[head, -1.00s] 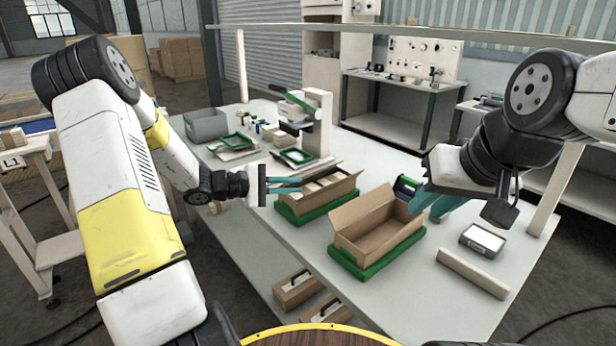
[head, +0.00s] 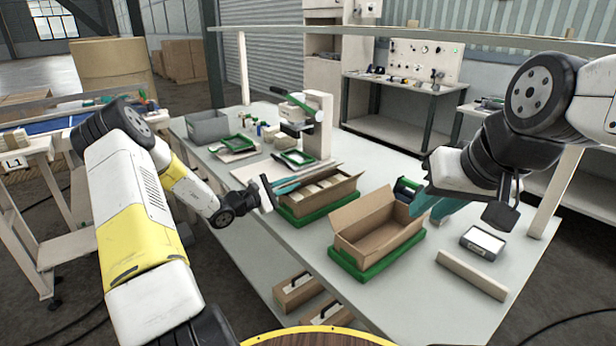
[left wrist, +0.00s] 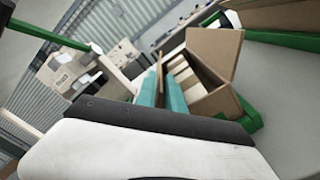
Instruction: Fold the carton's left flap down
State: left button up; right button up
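A brown carton (head: 318,204) holding several pale packs sits in a green tray (head: 297,221) on the bench; it also shows in the left wrist view (left wrist: 215,102). My left gripper (head: 288,186) is at this carton's left side, its teal fingers pointing along it. In the left wrist view the fingers (left wrist: 161,90) stand slightly apart, with a thin brown strip, seemingly a flap edge, between them. I cannot tell whether they touch it. A second, open, empty-looking carton (head: 375,243) sits in another green tray (head: 345,264). My right gripper (head: 436,206) is beside its right end, fingers partly hidden.
A press with a green lever (head: 316,115) stands behind the filled carton, near a green-framed tray (head: 296,158) and a grey bin (head: 207,126). A dark box with a white top (head: 483,241) and a pale bar (head: 472,273) lie at right.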

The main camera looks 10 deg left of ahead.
pick_arm(q)
jog(key=shift+x, duration=2.1)
jog(key=shift+c, duration=0.4)
grip_shut()
jog(key=shift+s+d+f+m, duration=0.15)
jog(key=shift+f+m, duration=0.15)
jog(key=shift+m, duration=0.4)
jog(key=shift+o, duration=0.4)
grip_release()
